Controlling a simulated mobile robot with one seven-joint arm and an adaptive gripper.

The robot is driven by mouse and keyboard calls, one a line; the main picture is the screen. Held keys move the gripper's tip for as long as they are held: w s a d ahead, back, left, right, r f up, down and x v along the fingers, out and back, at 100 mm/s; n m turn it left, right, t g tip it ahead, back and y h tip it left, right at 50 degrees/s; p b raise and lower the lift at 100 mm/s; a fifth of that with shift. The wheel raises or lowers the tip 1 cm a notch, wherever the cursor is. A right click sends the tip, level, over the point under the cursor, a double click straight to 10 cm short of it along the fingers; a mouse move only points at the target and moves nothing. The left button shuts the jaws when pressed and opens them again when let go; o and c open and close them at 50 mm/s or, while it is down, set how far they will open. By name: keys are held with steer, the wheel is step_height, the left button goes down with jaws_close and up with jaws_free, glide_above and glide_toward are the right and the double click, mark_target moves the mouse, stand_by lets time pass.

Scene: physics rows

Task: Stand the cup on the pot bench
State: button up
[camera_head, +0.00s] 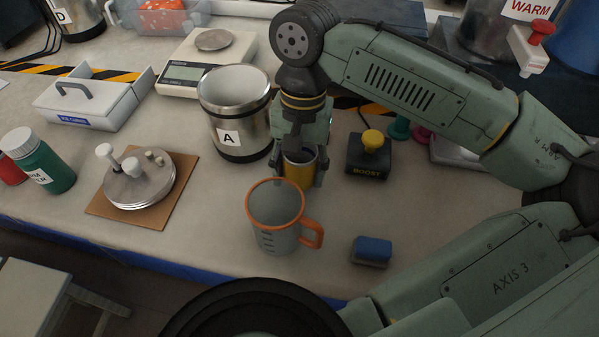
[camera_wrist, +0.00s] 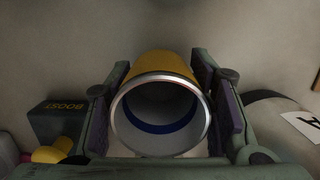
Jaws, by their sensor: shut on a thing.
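My gripper (camera_head: 299,172) points down over the bench, behind the clear jug. It is shut on a yellow cup (camera_head: 298,173) with a steel rim. In the wrist view, the cup (camera_wrist: 164,68) sits between the two dark finger pads, its open mouth facing the camera and a blue ring inside. The cup looks upright in the head view. The jug hides part of its lower end, so I cannot tell whether it touches the surface. The pale bench (camera_head: 215,225) carries a steel pot marked A (camera_head: 236,118) just left of the gripper.
The clear jug (camera_head: 275,222) with an orange handle stands in front of the cup. A BOOST button box (camera_head: 369,155) is to the right, a blue sponge (camera_head: 372,250) at front right. A steel lid on a brown board (camera_head: 140,180) lies left. A scale (camera_head: 205,62) is behind.

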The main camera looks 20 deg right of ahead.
steer(key=shift+f, duration=0.95)
steer(key=shift+f, duration=0.15)
steer(key=o, duration=1.3)
steer(key=r, duration=0.4)
steer(key=w+r, duration=0.1)
steer(key=r, duration=0.3)
steer(key=d+r, duration=0.1)
steer(key=r, duration=0.3)
steer(key=shift+w+r+b, duration=0.15)
steer(key=shift+w+b, duration=0.05)
steer(key=shift+b, duration=0.2)
